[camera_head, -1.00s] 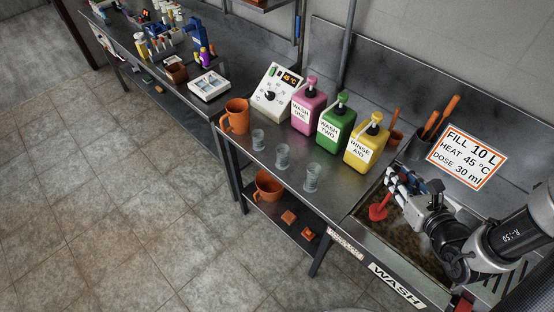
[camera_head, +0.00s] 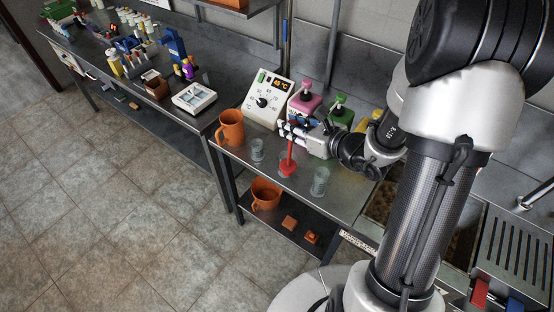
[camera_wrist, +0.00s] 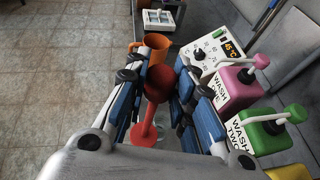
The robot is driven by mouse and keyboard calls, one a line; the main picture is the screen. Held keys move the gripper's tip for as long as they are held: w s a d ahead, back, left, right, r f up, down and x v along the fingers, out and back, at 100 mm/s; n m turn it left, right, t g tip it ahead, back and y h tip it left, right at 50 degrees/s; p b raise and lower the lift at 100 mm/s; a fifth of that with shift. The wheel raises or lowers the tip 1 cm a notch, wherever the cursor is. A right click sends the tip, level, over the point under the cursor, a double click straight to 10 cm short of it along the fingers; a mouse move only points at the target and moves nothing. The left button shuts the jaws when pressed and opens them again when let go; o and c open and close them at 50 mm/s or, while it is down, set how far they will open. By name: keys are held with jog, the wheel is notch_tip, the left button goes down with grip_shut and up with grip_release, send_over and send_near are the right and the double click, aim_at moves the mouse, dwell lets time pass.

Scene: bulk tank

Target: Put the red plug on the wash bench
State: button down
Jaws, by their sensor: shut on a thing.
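The red plug (camera_head: 288,166) hangs upright with its wide round end down, and it also shows in the wrist view (camera_wrist: 145,130). My gripper (camera_head: 291,134) is shut on its upper part, and the fingers (camera_wrist: 160,88) flank it in the wrist view. The plug is over the wash bench (camera_head: 346,192), a grey metal top, in front of the pink bottle (camera_head: 304,102). It overlaps the middle clear glass in the head view. I cannot tell whether its lower end touches anything.
Clear glasses stand left (camera_head: 257,150) and right (camera_head: 319,182) of the plug. An orange jug (camera_head: 231,128) and a control box (camera_head: 267,100) stand at the left. A green bottle (camera_head: 341,112) stands behind my gripper. The lower shelf holds an orange jug (camera_head: 266,194).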

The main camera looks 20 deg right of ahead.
jog(key=w+d+r+h+p, duration=0.15)
jog(key=d+r+p, duration=0.35)
jog(key=r, duration=0.5)
notch_tip(320, 180, down, 20)
jog(key=d+b, duration=0.1)
jog(key=b, duration=0.4)
jog(key=shift+w+m, duration=0.3)
jog(key=shift+w, duration=0.1)
jog(key=shift+f, duration=0.1)
jog(key=c, duration=1.8)
grip_release()
jog(key=o, duration=0.4)
jog(key=shift+o, duration=0.2)
